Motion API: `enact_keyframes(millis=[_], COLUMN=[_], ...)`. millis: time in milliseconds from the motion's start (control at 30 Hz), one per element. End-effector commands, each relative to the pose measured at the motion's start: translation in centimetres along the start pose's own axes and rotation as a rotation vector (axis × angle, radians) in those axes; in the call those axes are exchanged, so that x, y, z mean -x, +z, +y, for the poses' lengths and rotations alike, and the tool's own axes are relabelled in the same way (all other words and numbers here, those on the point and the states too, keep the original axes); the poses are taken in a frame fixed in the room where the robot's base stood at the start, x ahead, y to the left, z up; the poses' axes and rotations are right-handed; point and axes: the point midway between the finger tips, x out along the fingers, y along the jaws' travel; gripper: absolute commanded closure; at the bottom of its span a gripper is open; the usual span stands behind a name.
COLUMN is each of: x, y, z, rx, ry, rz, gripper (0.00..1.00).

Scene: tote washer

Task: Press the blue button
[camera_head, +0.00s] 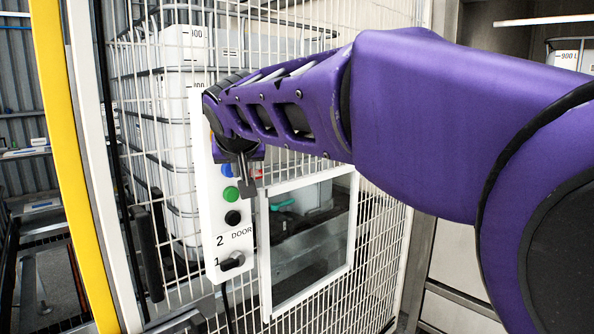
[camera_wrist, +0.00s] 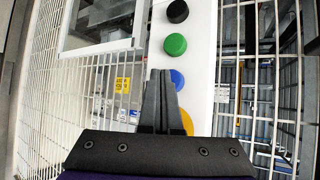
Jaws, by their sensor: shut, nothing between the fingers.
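The blue button (camera_head: 227,170) is on a white upright control panel (camera_head: 211,238), just above the green button (camera_head: 230,193) in the head view. In the wrist view the blue button (camera_wrist: 179,80) shows to the right of my gripper (camera_wrist: 160,76), partly hidden behind the fingers. My gripper (camera_head: 247,190) is shut and empty, its fingers pointing at the panel. In the head view the tips overlap the panel's right edge near the green button. I cannot tell whether the fingers touch the panel.
A black button (camera_head: 233,218) and a black switch (camera_head: 232,261) sit lower on the panel. A yellow button (camera_wrist: 187,121) is partly covered by my gripper. White wire mesh (camera_head: 385,235) and a framed window (camera_head: 308,240) stand beside the panel.

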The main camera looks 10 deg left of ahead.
Motion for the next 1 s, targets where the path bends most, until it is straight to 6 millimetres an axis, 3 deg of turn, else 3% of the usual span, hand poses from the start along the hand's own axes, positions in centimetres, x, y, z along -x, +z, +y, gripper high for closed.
enact_keyframes(millis=[600,1000], x=[3.9,4.5], y=[2.7,2.9], z=[2.7,3.0], rx=[-0.002,0.0], ry=[-0.002,-0.002], rz=[0.005,0.005], gripper=[1.0,1.0])
